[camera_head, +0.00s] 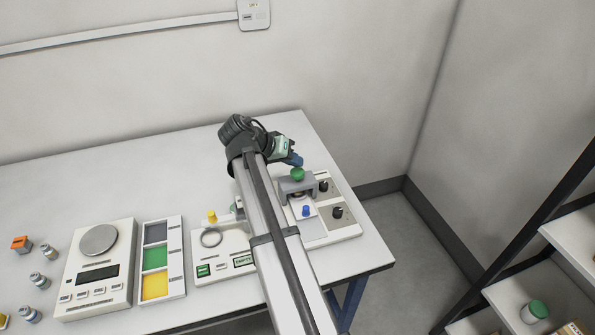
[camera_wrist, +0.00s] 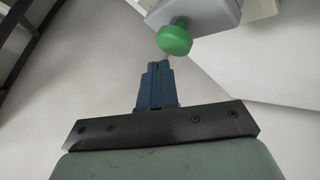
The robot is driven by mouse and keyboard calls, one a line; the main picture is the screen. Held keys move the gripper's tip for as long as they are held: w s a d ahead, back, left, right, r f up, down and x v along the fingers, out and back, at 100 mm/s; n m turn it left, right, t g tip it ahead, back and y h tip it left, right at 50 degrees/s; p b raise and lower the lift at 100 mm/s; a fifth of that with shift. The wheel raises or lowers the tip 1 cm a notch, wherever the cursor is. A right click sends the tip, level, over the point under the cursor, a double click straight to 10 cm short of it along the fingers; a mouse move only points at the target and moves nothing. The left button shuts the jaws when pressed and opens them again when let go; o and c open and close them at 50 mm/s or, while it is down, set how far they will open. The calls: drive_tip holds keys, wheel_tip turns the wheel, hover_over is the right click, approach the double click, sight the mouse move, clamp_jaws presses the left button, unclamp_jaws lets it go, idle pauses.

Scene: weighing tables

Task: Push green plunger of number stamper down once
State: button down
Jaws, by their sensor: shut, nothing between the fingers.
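The green plunger (camera_head: 297,174) is a round knob on top of the grey number stamper (camera_head: 297,188), on the right part of the table. My gripper (camera_head: 297,160) is shut and empty, with blue fingers just behind and above the plunger in the head view. In the wrist view the shut fingertips (camera_wrist: 158,66) are close to the green plunger (camera_wrist: 175,38), which shows above them and slightly right. Whether they touch it I cannot tell. The plunger stands out from the grey stamper body (camera_wrist: 205,12).
The stamper's white base carries a blue knob (camera_head: 306,210) and black knobs (camera_head: 337,212). My arm covers part of the white device (camera_head: 215,262) to its left. A scale (camera_head: 98,270), a coloured tray (camera_head: 176,258) and small bottles stand further left. The table's right edge is near.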

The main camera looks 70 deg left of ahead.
sight(294, 172)
idle(0.3)
drive_tip(key=shift+r, duration=2.5)
